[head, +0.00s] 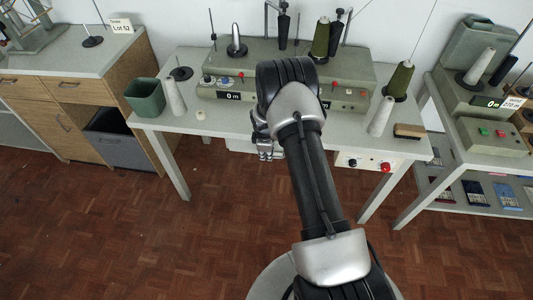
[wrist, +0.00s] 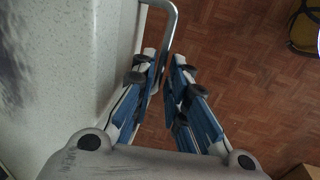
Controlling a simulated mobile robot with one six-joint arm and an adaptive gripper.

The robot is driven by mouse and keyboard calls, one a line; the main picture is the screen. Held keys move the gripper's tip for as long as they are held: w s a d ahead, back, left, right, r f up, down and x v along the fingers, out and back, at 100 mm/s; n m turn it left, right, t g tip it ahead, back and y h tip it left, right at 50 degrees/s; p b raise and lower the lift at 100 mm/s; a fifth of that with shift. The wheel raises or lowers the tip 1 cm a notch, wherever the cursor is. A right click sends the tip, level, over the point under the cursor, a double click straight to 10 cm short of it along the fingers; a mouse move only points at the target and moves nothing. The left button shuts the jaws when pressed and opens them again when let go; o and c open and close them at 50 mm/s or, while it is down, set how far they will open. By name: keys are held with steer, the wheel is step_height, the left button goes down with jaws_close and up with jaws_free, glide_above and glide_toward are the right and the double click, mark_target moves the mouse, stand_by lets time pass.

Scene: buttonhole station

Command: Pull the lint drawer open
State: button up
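In the head view my gripper (head: 267,150) hangs at the front edge of the sewing table, beside the pale front of the lint drawer (head: 240,146), which is mostly hidden by the tabletop and my arm. In the wrist view a pale speckled surface fills the left side, and a bent grey metal handle (wrist: 170,35) stands out from it. My gripper also shows in the wrist view (wrist: 163,65), with its two blue-padded fingers apart. The handle bar runs down between the fingertips. I cannot tell whether either finger touches it.
A control panel with a red knob (head: 386,167) sits under the tabletop to the right. The brown floor before the table is clear. A yellow and black object (wrist: 305,28) shows in the wrist view.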

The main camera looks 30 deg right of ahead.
jaws_close()
steer(key=shift+s, duration=0.15)
stand_by(0.4)
